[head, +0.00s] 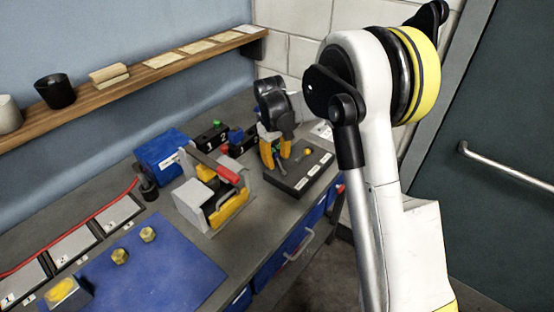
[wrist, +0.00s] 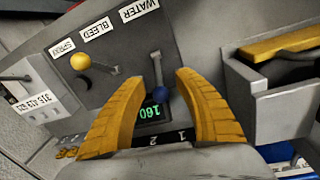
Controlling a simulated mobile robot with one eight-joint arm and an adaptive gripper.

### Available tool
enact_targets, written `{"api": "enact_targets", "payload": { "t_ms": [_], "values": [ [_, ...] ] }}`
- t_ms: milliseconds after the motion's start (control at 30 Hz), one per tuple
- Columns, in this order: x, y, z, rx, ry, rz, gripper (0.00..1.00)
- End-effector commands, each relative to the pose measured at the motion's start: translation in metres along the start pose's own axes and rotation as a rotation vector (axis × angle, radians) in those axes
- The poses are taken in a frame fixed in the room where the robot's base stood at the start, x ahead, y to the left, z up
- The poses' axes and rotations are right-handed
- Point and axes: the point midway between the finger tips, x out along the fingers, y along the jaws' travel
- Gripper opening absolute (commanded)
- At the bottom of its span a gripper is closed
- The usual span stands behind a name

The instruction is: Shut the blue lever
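I see gaps between knob and fingers; contact is not visible. In the head view my gripper (head: 277,152) is low over the panel (head: 298,184), and I cannot make out the blue knob there.
A yellow-knobbed lever (wrist: 81,61) sits beside the blue one, near "BLEED" and "SPRAY". A green display (wrist: 150,112) reads 160. In the head view, a grey and yellow machine with a red handle (head: 228,174) stands left of the panel, and a blue box (head: 160,155) behind it.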

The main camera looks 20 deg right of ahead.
Motion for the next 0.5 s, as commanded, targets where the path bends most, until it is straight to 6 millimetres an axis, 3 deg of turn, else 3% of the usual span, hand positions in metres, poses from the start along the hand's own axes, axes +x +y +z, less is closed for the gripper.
{"api": "enact_targets", "payload": {
  "t_ms": [133,267,500],
  "values": [
    [-0.0005,0.0000,0.0000,0.000,0.000,0.000,0.38],
    [-0.0006,0.0000,-0.0001,0.000,0.000,0.000,0.00],
    [-0.0010,0.0001,-0.0004,0.000,0.001,0.000,0.00]
  ]
}}
